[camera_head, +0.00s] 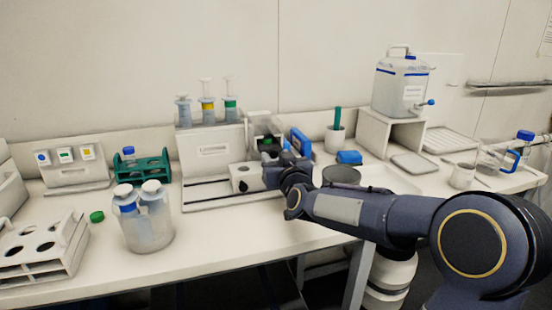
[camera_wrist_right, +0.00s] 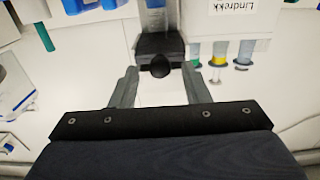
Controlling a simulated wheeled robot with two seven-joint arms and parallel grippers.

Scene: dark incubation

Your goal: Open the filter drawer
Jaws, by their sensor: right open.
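A white filter device (camera_head: 212,150) with a labelled front panel stands on the bench, mid-picture in the head view. A small white box with a dark round spot (camera_head: 243,178) sits at its lower front; I cannot tell for sure that it is the filter drawer. My right gripper (camera_head: 272,177) is just right of this box, seen from the side. In the right wrist view, my right gripper (camera_wrist_right: 159,87) is open and empty. A black block with a round knob (camera_wrist_right: 160,66) shows beyond and between its fingertips; contact is not visible. My left gripper is out of view.
Three syringes (camera_head: 207,108) stand on the device. A blue-handled item (camera_head: 300,142) and a blue block (camera_head: 349,157) lie to its right. A glass jar (camera_head: 147,222) with capped bottles and a green rack (camera_head: 142,168) stand left. A water jug (camera_head: 403,85) is at back right.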

